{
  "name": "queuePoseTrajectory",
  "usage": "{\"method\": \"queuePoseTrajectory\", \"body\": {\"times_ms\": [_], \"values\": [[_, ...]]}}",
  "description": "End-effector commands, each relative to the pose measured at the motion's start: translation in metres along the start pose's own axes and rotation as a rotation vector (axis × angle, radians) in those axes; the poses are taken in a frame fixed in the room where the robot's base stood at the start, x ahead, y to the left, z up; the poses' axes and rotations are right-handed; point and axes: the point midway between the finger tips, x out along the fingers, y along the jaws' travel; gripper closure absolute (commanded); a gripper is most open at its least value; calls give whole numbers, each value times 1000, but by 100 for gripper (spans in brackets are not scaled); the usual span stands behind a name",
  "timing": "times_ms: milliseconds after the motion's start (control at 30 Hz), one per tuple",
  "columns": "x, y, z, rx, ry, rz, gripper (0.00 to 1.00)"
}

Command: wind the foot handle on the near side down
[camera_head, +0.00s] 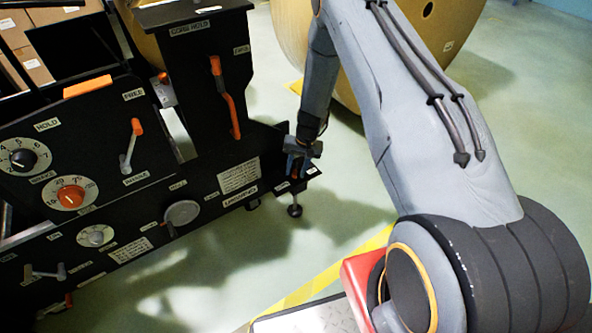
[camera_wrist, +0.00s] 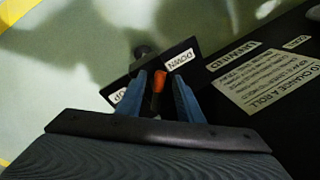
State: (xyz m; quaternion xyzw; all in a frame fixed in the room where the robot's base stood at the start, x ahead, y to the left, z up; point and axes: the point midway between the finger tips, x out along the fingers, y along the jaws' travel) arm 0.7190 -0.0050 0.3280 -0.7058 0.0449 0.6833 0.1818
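The foot handle shows as a small orange grip (camera_wrist: 158,80) in the wrist view, between a plate marked DOWN (camera_wrist: 180,60) and one marked UP (camera_wrist: 119,96). My gripper (camera_wrist: 160,75) has its two blue fingers on either side of the orange grip, with a narrow gap showing on each side, so it looks open around it. In the head view my gripper (camera_head: 297,165) points down at the bracket on the machine's near corner and hides most of the handle. A dark foot (camera_head: 295,210) hangs below that bracket, over the floor.
The black machine (camera_head: 70,130) fills the left, with dials, an orange-tipped lever (camera_head: 137,128) and a long orange handle (camera_head: 226,98). Large kraft rolls (camera_head: 425,35) stand behind my arm. Pale green floor (camera_head: 350,215) is free right of the foot.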

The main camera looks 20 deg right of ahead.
Motion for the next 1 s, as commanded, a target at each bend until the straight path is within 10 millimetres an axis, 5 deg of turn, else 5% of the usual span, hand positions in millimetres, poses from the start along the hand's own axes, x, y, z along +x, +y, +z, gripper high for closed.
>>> {"method": "queuePoseTrajectory", "body": {"times_ms": [233,633,1000], "values": [[0,0,0,0,0,0,100],[0,-1,1,52,10,1,100],[1,-8,2,320,62,0,100]]}}
